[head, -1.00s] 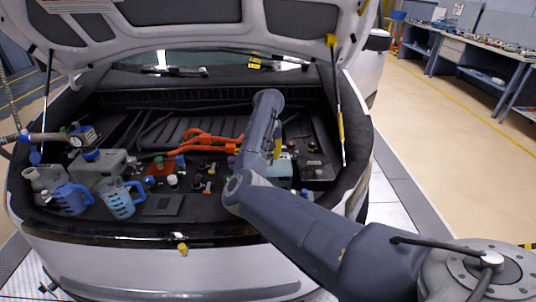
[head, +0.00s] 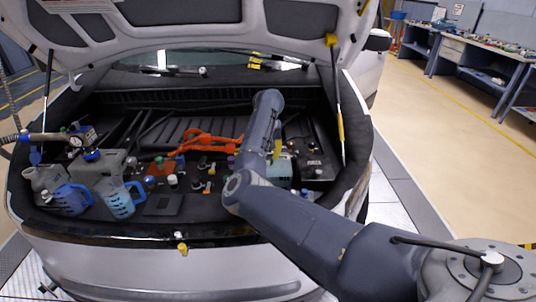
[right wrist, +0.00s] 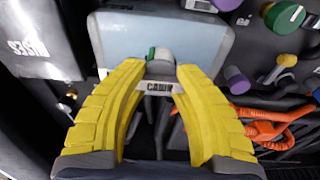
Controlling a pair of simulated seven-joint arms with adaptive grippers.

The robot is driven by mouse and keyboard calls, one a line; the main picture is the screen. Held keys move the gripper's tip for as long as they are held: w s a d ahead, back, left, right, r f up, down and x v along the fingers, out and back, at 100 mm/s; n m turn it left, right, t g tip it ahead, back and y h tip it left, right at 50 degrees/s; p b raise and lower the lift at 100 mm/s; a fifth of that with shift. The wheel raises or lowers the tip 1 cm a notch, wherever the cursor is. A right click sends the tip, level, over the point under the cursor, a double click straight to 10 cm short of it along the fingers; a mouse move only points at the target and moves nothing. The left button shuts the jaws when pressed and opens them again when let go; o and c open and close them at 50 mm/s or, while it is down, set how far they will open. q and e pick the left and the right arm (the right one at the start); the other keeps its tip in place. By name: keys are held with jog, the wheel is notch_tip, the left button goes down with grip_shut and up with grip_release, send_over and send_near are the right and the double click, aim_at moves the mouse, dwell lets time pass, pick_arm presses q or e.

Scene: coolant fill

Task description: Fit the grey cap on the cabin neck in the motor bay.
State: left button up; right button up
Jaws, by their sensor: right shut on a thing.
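My right gripper (right wrist: 160,70) has yellow fingers, which also show in part in the head view (head: 278,149). It is shut on a small grey cap (right wrist: 160,68) between its fingertips. A plate reading CABIN (right wrist: 158,87) shows just below the cap in the wrist view. The cap is over or close to the pale blue tank (right wrist: 170,32); the tank also shows in the head view (head: 279,172), partly behind my forearm. The cabin neck cannot be made out, and I cannot tell whether the cap touches it. My left gripper is out of view.
Orange cables (head: 208,140) lie left of my right arm. Purple, green and yellow caps stand around the tank in the wrist view. A prop strut (head: 338,103) rises at the right.

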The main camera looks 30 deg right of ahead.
jog(key=shift+s+f, duration=0.1)
jog(key=shift+f, duration=0.05)
jog(key=shift+f+m, duration=0.2)
jog(key=shift+m, duration=1.4)
jog(key=shift+a+f, duration=0.1)
jog(key=shift+m+g, duration=0.3)
jog(key=shift+m, duration=1.3)
jog(key=o, duration=1)
jog(key=shift+o, duration=0.3)
jog(key=shift+r, duration=0.2)
